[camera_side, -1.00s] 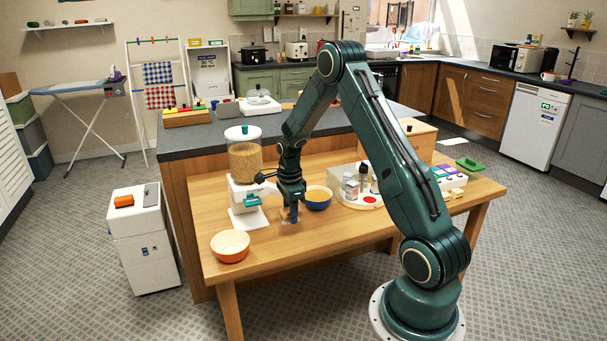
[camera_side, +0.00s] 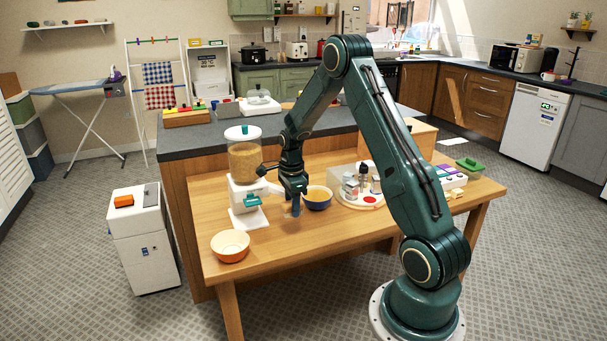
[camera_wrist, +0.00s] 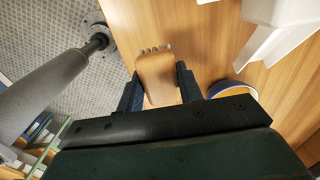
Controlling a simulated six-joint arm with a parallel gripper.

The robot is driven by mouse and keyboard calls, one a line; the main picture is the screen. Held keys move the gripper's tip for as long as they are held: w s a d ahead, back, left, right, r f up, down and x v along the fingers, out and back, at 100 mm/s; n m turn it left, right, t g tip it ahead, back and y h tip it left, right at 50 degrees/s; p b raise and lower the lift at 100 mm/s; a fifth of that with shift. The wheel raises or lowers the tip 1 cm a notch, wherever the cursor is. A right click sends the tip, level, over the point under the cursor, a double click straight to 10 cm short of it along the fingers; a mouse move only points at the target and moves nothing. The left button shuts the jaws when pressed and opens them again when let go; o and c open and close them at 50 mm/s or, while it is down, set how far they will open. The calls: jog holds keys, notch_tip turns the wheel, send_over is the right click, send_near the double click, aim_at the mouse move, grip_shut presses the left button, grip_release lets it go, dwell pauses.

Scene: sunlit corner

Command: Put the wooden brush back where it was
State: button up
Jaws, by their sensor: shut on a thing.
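The wooden brush (camera_wrist: 157,80) shows in the wrist view as a light brown block with a row of short pale tufts at its far end. My gripper (camera_wrist: 159,88) is shut on it, one dark blue finger on each side. In the side view my gripper (camera_side: 295,207) points down over the wooden table (camera_side: 290,250), between the white dispenser and the blue bowl. The brush itself is hard to make out there, mostly hidden by the fingers. It appears a little above the tabletop.
The blue bowl with yellow contents (camera_side: 318,204) is close on the right. The dispenser (camera_side: 243,190) stands close on the left. An orange bowl (camera_side: 230,251) sits at the front left. A round tray (camera_side: 347,202) with jars is further right. The front middle of the table is clear.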

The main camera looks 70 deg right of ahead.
jog(key=s+d+r, duration=0.5)
jog(key=s+d, duration=0.1)
jog(key=d, duration=0.1)
notch_tip(320, 180, up, 7)
send_over(352, 225)
notch_tip(352, 225, down, 16)
jog(key=shift+d, duration=0.1)
jog(key=shift+f, duration=2.15)
jog(key=shift+f, duration=0.15)
jog(key=o, duration=1)
jog(key=shift+c, duration=0.2)
